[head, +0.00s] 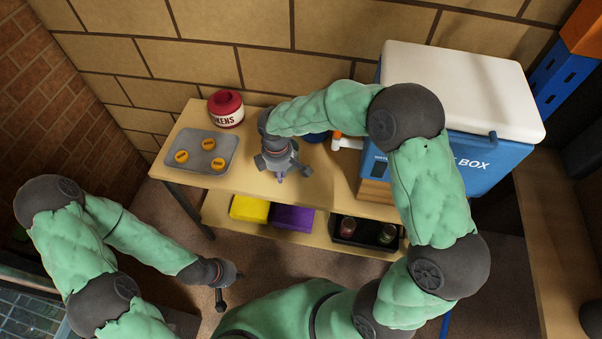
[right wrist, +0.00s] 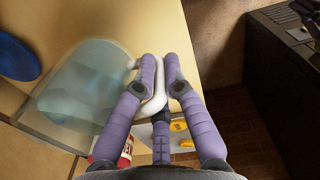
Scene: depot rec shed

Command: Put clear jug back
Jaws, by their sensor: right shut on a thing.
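The clear jug (right wrist: 75,95) shows in the right wrist view as a see-through, pale bluish body with a white handle (right wrist: 147,108). My right gripper (right wrist: 162,85) is shut on that handle, one finger on each side. In the head view my right gripper (head: 281,172) is over the front part of the wooden shelf unit's top (head: 240,180); I cannot make out the jug there, behind the hand and arm. My left gripper (head: 230,288) is low in front of the shelf unit, empty, its fingers spread apart.
A grey tray (head: 189,143) with orange-yellow discs and a red pot (head: 226,109) stand left on the top. A blue round thing (head: 317,137) is partly hidden by my arm. A blue cool box (head: 490,150) with white lid stands right. Yellow (head: 249,208) and purple (head: 292,217) boxes sit below.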

